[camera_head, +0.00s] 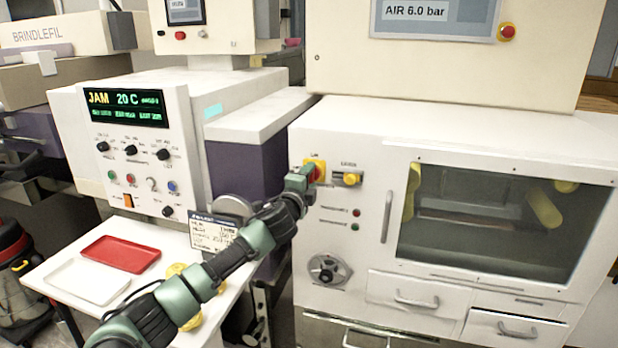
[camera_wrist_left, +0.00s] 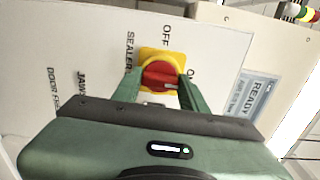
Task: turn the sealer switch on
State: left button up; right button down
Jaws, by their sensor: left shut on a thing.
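The sealer switch is a red knob on a yellow square plate (camera_head: 317,165), on the front upper left of the white cabinet. In the left wrist view the red knob (camera_wrist_left: 160,76) shows with SEALER, OFF and ON printed around it. My left gripper (camera_head: 306,176) reaches the switch from the lower left. Its green fingers (camera_wrist_left: 161,92) are on both sides of the red knob and shut on it. The knob's pointer is partly hidden, so I cannot tell which mark it faces. My right gripper is not in view.
A second yellow knob (camera_head: 349,179) sits just right of the switch. Below are a black-and-silver dial (camera_head: 328,270) and drawers. A door handle (camera_head: 386,217) stands out to the right. A table with a red tray (camera_head: 120,254) and white tray (camera_head: 88,281) is at lower left.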

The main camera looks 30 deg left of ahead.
pick_arm(q)
jog(key=o, duration=1.4)
jog(key=shift+s, duration=0.1)
jog(key=b+v, duration=0.2)
jog(key=v, duration=0.5)
jog(key=shift+s+d, duration=0.15)
jog(key=shift+s, duration=0.15)
jog(key=shift+f, duration=0.1)
